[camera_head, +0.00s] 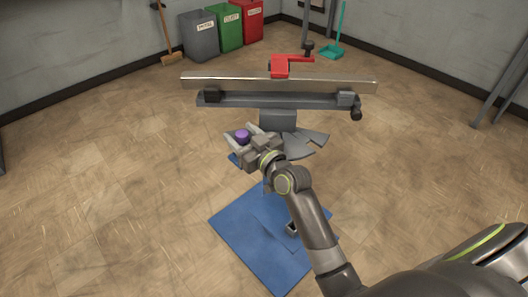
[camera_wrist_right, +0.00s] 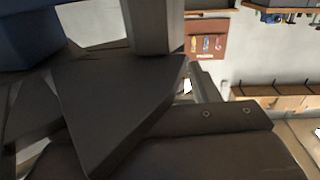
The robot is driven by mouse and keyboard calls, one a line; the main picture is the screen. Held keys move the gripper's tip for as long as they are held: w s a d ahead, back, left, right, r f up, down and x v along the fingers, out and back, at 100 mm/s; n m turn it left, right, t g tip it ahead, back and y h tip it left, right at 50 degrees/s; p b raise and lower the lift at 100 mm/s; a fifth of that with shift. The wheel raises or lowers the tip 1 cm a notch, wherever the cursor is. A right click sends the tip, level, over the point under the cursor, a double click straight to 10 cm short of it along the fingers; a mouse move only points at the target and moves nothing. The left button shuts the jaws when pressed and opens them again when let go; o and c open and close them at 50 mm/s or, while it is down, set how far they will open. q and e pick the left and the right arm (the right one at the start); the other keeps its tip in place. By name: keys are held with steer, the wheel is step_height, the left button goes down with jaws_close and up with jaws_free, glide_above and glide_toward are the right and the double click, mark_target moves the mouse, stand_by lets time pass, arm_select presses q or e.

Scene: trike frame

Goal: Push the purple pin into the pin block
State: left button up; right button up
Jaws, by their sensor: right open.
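The purple pin (camera_head: 243,134) shows in the head view as a short round purple shape left of the middle. My right gripper (camera_head: 240,138) is open, and its fingers appear on either side of the pin; I cannot tell whether they touch it. I cannot make out the pin block for certain; the gripper covers most of what lies under the pin. A small blue edge (camera_head: 233,158) shows below the gripper. In the right wrist view, dark grey parts fill the near field and the pin cannot be made out. My left gripper is not in view.
A grey stand holds a long metal bar (camera_head: 280,84) with a red clamp (camera_head: 280,66) behind the gripper. A blue mat (camera_head: 250,245) lies on the floor in front. Grey, green and red bins (camera_head: 248,22) stand at the back wall. The floor at left is clear.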

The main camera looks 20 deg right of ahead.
steer(key=shift+s+f, duration=0.15)
steer(key=shift+f, duration=0.15)
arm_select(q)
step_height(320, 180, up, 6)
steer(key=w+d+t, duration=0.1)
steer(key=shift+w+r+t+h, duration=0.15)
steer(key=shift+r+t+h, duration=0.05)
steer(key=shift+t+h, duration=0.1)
arm_select(e)
steer(key=v, duration=1.7)
steer(key=shift+r, duration=0.4)
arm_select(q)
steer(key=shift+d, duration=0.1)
arm_select(e)
steer(key=shift+s, duration=0.1)
